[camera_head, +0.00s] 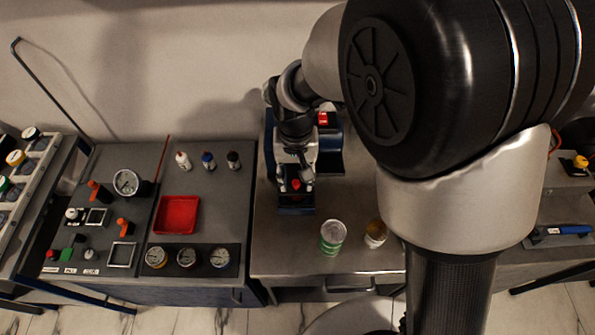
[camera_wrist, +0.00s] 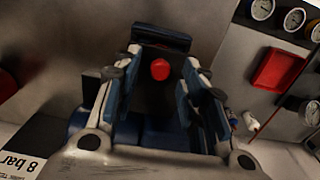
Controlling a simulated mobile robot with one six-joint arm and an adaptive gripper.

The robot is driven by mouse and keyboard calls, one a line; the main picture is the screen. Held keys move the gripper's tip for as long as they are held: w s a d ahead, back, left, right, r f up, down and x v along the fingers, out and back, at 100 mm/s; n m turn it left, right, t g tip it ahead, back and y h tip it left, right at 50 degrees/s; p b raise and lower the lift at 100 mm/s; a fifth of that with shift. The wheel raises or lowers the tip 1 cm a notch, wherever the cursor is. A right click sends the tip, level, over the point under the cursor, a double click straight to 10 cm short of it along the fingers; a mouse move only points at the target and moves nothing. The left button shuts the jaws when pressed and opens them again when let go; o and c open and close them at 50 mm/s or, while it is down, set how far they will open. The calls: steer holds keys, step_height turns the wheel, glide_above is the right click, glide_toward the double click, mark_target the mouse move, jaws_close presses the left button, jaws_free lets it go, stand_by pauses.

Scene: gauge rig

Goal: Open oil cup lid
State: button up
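A small red round cap (camera_head: 296,185), which looks like the oil cup lid, sits on a dark and blue device (camera_head: 295,210) on the metal table. In the wrist view the red cap (camera_wrist: 160,69) shows between and beyond my fingertips, above a dark block. My gripper (camera_wrist: 162,62) is open, with one finger on each side of the cap and a visible gap to each. In the head view my gripper (camera_head: 297,168) is just behind the cap, over the device. Whether the fingers touch anything is unclear. The cup under the cap is hidden.
A second red part (camera_head: 323,118) stands behind on the device. A green can (camera_head: 332,237) and a small jar (camera_head: 376,233) stand at the table's front. To the left is a panel with a red tray (camera_head: 177,215), gauges (camera_head: 187,257) and small bottles (camera_head: 208,159).

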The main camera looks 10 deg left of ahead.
steer(key=shift+f, duration=0.4)
jaws_close()
stand_by(0.6)
